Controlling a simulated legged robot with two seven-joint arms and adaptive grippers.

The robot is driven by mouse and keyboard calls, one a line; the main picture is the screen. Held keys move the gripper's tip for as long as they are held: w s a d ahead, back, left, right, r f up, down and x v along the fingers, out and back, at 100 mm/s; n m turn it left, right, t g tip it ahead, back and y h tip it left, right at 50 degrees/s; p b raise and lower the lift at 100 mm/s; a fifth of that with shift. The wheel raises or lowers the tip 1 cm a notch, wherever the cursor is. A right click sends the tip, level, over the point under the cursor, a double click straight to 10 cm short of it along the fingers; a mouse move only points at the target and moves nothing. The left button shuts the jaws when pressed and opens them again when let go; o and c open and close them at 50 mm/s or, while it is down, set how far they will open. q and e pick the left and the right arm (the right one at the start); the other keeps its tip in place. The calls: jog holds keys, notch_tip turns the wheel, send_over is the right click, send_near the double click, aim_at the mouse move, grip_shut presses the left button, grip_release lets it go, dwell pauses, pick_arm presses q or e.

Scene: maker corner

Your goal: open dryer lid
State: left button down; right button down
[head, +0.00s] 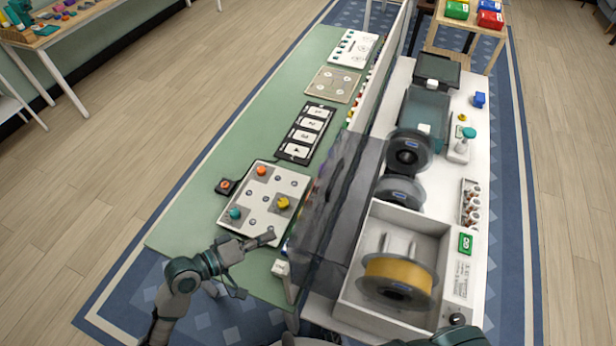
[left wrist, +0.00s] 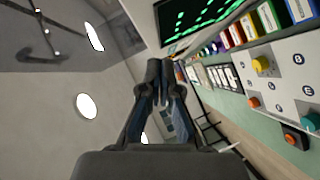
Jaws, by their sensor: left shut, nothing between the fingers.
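The dryer (head: 349,292) is a white box at the lower right of the head view, holding an orange spool (head: 398,276). Its top looks uncovered. A smoky see-through panel (head: 335,200), which looks like the dryer lid, stands steeply raised along the box's left side. My left gripper (head: 268,238) is shut and empty, left of this panel and over the front of the green mat; I cannot tell whether it touches the panel. Its closed fingers (left wrist: 161,80) also show in the left wrist view. My right gripper is not in view.
A white button panel (head: 262,202) with coloured knobs lies beside my left gripper. A small white block (head: 280,267) is just below it.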

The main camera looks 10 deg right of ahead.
aim_at(316, 185)
pick_arm(q)
notch_tip(316, 185, up, 16)
jog(key=w+n+g+h, duration=0.2)
jog(key=n+h, duration=0.2)
jog(key=h, duration=0.1)
jog(key=shift+n, duration=0.3)
jog(key=s+p+x, duration=0.1)
jog(key=p+x, duration=0.1)
jog(key=x, duration=0.2)
jog(key=s+p+x, duration=0.1)
jog(key=p+x, duration=0.1)
jog(key=x, duration=0.2)
jog(key=p+x, duration=0.2)
jog(key=x, duration=0.3)
jog(key=shift+s+d+r+p, duration=0.25)
jog(key=shift+s+r+p, duration=0.1)
jog(key=shift+s+p, duration=0.05)
jog(key=shift+w+a, duration=0.1)
